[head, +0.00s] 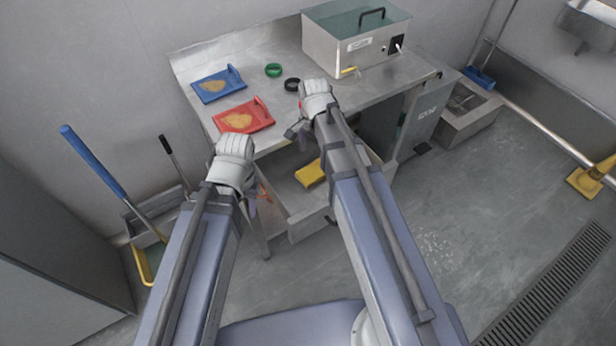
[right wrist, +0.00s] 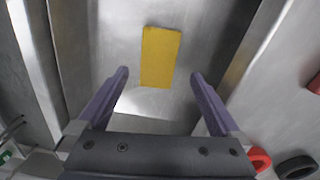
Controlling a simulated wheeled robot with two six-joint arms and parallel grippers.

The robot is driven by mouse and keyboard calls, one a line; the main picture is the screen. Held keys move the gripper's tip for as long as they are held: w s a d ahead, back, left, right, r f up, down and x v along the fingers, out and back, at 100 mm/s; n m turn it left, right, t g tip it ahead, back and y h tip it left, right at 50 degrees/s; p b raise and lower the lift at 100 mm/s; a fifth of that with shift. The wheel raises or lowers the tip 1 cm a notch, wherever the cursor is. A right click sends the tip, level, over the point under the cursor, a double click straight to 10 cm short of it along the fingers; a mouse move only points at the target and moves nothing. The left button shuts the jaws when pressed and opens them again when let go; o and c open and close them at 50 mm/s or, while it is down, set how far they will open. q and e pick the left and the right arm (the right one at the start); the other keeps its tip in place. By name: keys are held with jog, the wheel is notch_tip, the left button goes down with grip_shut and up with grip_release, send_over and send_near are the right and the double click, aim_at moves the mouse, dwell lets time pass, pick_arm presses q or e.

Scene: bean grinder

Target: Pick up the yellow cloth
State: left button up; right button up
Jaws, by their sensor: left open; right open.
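The yellow cloth (head: 310,173) lies flat in the open drawer (head: 309,215) under the steel counter. In the right wrist view the cloth (right wrist: 161,52) is a yellow rectangle on the drawer's metal floor, just beyond and between the fingertips. My right gripper (head: 301,137) is open and empty above the drawer, partly hidden by its own arm; its two purple fingers (right wrist: 160,75) show apart in the right wrist view, not touching the cloth. My left gripper (head: 257,195) is open at the drawer's left side, mostly hidden behind its wrist.
The steel counter (head: 350,96) holds a blue tray (head: 219,85), a red tray (head: 243,119), a green ring (head: 273,70), a black ring (head: 292,84) and a metal machine (head: 352,45). The drawer's walls surround the cloth. A blue-handled tool (head: 95,163) stands at left.

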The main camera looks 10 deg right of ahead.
aim_at(315, 170)
jog(key=shift+w+f+m, duration=0.1)
jog(key=shift+m, duration=0.2)
notch_tip(315, 170, down, 3)
jog(key=b, duration=0.2)
jog(key=shift+b, duration=0.4)
jog(key=f+b, duration=0.5)
jog(key=shift+d, duration=0.4)
jog(key=shift+r, duration=0.1)
jog(key=c, duration=1.2)
jog(key=shift+r, duration=0.1)
jog(key=shift+c, duration=0.2)
